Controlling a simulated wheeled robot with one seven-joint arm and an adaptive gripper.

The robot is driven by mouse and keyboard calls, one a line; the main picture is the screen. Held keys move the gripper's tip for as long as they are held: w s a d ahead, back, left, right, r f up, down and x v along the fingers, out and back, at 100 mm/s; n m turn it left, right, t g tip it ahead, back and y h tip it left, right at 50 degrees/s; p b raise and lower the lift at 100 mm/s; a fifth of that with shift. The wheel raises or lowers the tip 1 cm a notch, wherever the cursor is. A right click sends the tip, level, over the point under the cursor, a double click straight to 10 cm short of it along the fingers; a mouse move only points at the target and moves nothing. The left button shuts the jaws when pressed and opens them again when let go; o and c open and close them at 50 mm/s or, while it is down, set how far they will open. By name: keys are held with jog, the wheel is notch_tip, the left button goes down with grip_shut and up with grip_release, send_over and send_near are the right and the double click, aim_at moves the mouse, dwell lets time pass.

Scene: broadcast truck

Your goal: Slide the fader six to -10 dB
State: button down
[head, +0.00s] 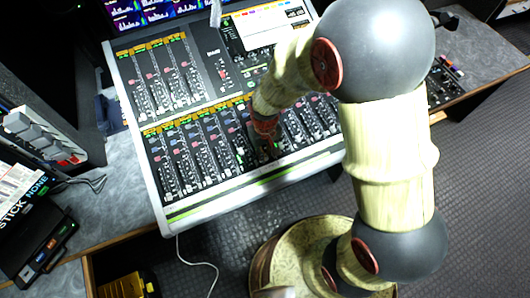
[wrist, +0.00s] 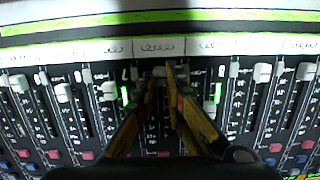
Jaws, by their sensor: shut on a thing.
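The mixing console (head: 155,203) has a lower row of channel faders. My gripper (head: 268,150) reaches down to this row, right of its middle, and its fingertips are hard to make out there. In the wrist view, my gripper (wrist: 161,82) has its two yellow-edged fingers closed around one pale fader cap (wrist: 160,71). The cap is close to the white label strip at the console's front edge. No channel number is readable, so I cannot confirm from print that this is fader six. The fingers hide part of its slot and scale.
Neighbouring fader caps stand close by, including a white one (wrist: 262,72) to the right and one (wrist: 64,92) to the left. Small green lights flank the gripped channel. Monitors stand behind.

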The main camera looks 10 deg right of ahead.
jog(key=w, duration=0.1)
jog(key=w+a+p, duration=0.1)
jog(key=w, duration=0.3)
jog(key=shift+w+a+r+p, duration=0.15)
jog(key=shift+a+r+p, duration=0.15)
jog(key=shift+r, duration=0.1)
jog(key=c, duration=2.1)
grip_release()
jog(key=shift+d, duration=0.1)
notch_tip(320, 180, up, 12)
